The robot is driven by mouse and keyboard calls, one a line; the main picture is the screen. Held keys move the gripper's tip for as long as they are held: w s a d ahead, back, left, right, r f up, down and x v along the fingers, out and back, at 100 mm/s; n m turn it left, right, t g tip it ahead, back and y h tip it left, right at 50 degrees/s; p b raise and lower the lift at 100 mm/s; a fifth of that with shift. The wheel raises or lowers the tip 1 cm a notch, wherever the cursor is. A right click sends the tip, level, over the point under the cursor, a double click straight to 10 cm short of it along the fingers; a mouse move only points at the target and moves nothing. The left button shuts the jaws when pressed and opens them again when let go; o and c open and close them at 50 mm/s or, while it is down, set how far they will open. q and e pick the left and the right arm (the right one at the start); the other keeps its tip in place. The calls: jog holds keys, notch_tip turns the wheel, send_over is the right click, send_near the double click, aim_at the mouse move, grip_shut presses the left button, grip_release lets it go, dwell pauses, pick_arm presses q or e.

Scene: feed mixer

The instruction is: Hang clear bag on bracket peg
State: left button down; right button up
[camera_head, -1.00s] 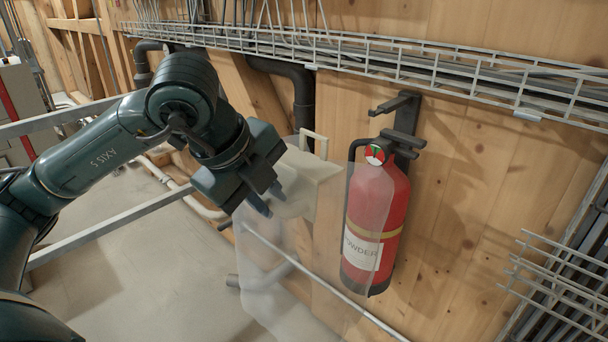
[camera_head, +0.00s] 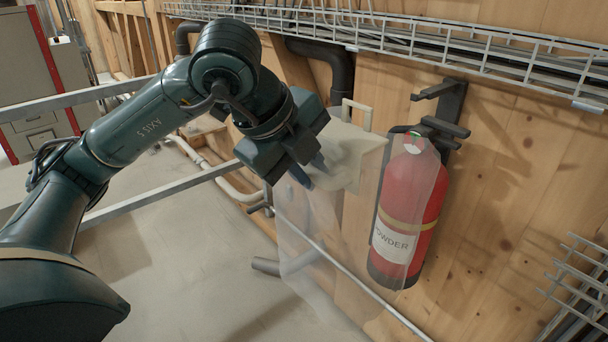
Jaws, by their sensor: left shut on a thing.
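My left gripper (camera_head: 311,173) is shut on the top of the clear bag (camera_head: 318,262), which hangs below it, see-through and loose. The bag's right part spreads in front of the fire extinguisher. A pale box-like top with a loop handle (camera_head: 357,112) shows beside the fingers; I cannot tell whether it is part of the bag. The dark bracket peg (camera_head: 432,91) sticks out from the wooden wall to the right of my gripper, bare and apart from the bag. A second dark arm (camera_head: 446,127) of the bracket is just below it. My right gripper is not in view.
A red fire extinguisher (camera_head: 427,215) hangs on the wall below the bracket. A wire cable tray (camera_head: 450,55) runs along the wall above. Grey rails (camera_head: 150,204) and a black pipe (camera_head: 341,75) are near my arm. Wire racks (camera_head: 585,280) stand at lower right.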

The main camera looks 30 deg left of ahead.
pick_arm(q)
jog(key=w+d, duration=0.3)
jog(key=w, duration=0.5)
jog(key=w+d+f, duration=0.1)
jog(key=w+d, duration=0.1)
jog(key=w, duration=0.6)
jog(key=shift+d+f, duration=0.2)
jog(key=shift+d, duration=0.2)
dwell(1.1)
dwell(0.5)
jog(key=c, duration=1.3)
grip_release()
jog(key=shift+o, duration=0.2)
